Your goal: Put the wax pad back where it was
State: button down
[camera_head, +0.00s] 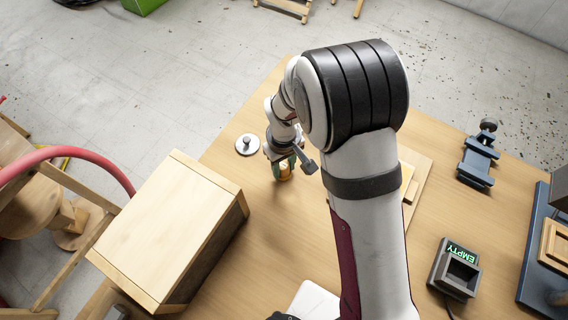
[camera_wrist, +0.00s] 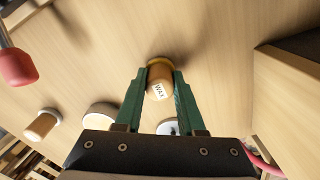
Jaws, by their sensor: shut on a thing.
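The wax pad is a small amber-brown cylinder with a white label that reads like "WAX". In the wrist view the wax pad (camera_wrist: 159,80) sits between the green fingertips of my gripper (camera_wrist: 159,77), with a finger touching each side. In the head view my gripper (camera_head: 284,168) is over the wooden table, right of a wooden box, and the wax pad (camera_head: 284,173) shows as a small amber patch, partly hidden by the fingers. I cannot tell whether the pad touches the table. No marked spot for the pad is clearly visible.
A metal disc with a knob (camera_head: 247,145) lies just left of my gripper. The wooden box (camera_head: 165,230) stands at the table's left edge. A blue vise-like tool (camera_head: 478,160) and a device reading "EMPTY" (camera_head: 455,268) are at right. A red hose (camera_head: 80,155) loops left.

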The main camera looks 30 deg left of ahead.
aim_at(284, 165)
jog(key=shift+f, duration=0.15)
jog(key=c, duration=0.5)
grip_release()
notch_tip(284, 165, up, 12)
jog(key=d+r+m, duration=0.5)
jog(key=d+r, duration=0.1)
jog(key=d, duration=0.4)
jog(key=s+d+r+m, duration=0.1)
jog(key=s+d+m, duration=0.3)
jog(key=d, duration=0.1)
jog(key=s+d+r+m+y, duration=0.1)
jog(key=s+d+m, duration=0.3)
jog(key=s+d, duration=0.1)
jog(key=s+d+r+m, duration=0.1)
jog(key=s+d+m, duration=0.3)
jog(key=d+m, duration=0.1)
jog(key=shift+s+y, duration=0.4)
